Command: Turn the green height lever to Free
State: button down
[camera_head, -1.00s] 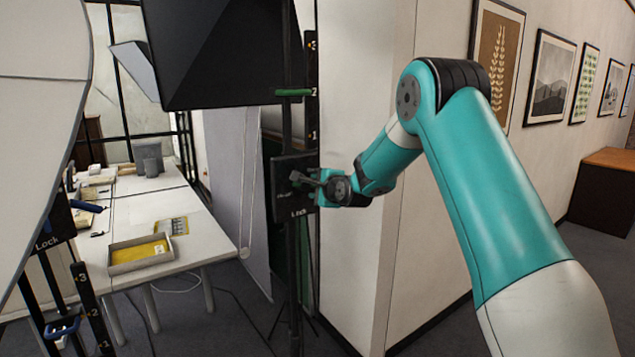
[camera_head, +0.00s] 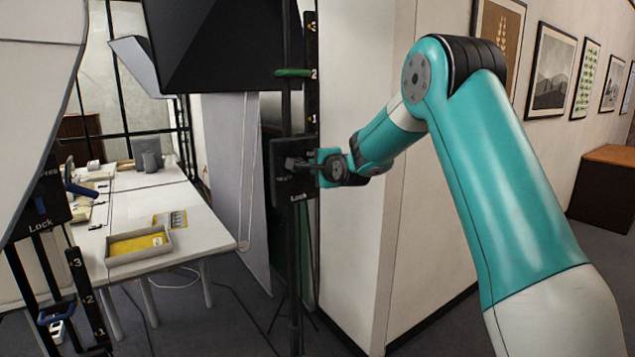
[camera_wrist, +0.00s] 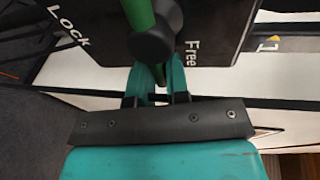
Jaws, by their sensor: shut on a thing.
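The dark lever plate (camera_head: 283,188) is mounted on a tall black stand in the head view, with "Lock" at its lower edge. In the wrist view, the plate (camera_wrist: 215,25) reads "Lock" at left and "Free" at right. The green height lever (camera_wrist: 139,14) comes down from the top edge to a round black knob (camera_wrist: 153,44), which sits between the two words, nearer "Free". My gripper (camera_wrist: 160,82) has its teal fingers close together at the knob, shut on the lever; the fingertips are partly hidden behind the knob. In the head view, my gripper (camera_head: 318,168) is at the plate.
A second stand with a blue lever (camera_head: 55,312) is at left. A white table (camera_head: 120,205) stands behind.

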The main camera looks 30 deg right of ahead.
jog(key=shift+r+n, duration=0.1)
jog(key=shift+n, duration=0.2)
jog(key=c, duration=1.1)
grip_release()
jog(key=shift+s+b, duration=0.1)
jog(key=shift+b, duration=0.2)
jog(key=b+v, duration=0.6)
jog(key=v, duration=1.1)
jog(key=shift+b, duration=0.3)
jog(key=shift+s, duration=0.1)
